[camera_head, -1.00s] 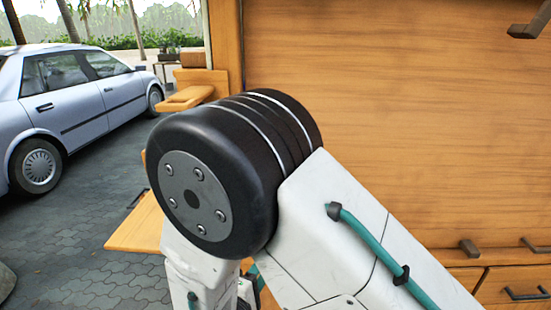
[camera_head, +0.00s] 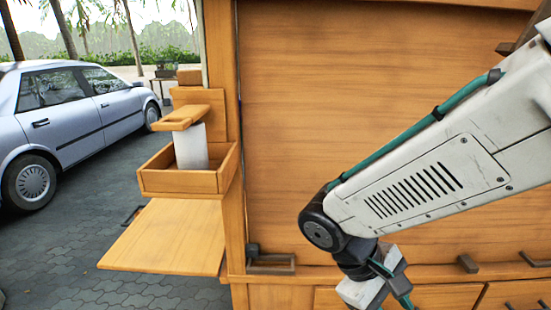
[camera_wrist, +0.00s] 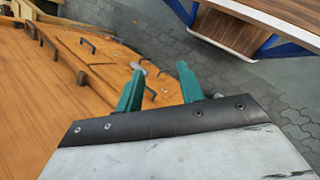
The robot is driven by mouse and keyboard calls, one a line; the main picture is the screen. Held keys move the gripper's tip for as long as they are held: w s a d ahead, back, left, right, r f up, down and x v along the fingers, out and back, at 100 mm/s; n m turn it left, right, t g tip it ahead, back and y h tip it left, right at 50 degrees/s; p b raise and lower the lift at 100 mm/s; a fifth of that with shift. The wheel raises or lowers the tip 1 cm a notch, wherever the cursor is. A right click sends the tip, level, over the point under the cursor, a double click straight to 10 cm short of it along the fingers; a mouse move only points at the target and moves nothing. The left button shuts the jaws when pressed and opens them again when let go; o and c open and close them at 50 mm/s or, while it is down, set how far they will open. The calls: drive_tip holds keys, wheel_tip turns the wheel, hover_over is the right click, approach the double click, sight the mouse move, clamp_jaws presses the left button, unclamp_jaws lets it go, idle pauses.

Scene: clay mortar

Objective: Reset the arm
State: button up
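My gripper (camera_wrist: 158,88) shows in the wrist view as two teal fingers standing apart, with nothing between them. Beyond the fingers lies a wooden front with several dark handles. In the head view my white arm comes in from the right and bends down at a black joint, in front of the wooden cabinet (camera_head: 380,100). The white wrist hangs below that joint, near the drawers; the fingertips are not clear there.
At the left, a wooden box (camera_head: 180,181) holds a white upright piece (camera_head: 190,147) under a wooden lid-like top. A wooden shelf board (camera_head: 165,238) juts out below. A silver car (camera_head: 75,125) stands on the paving. A wood-topped table (camera_wrist: 285,12) shows in the wrist view.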

drive_tip(key=s+d+r+m+t+y, duration=0.3)
drive_tip(key=s+d+r+m+y, duration=0.3)
drive_tip(key=r, duration=0.4)
drive_tip(key=shift+s+d+m+t+y, duration=0.4)
drive_tip(key=shift+d+m, duration=0.05)
drive_tip(key=shift+m, duration=0.05)
idle(1.3)
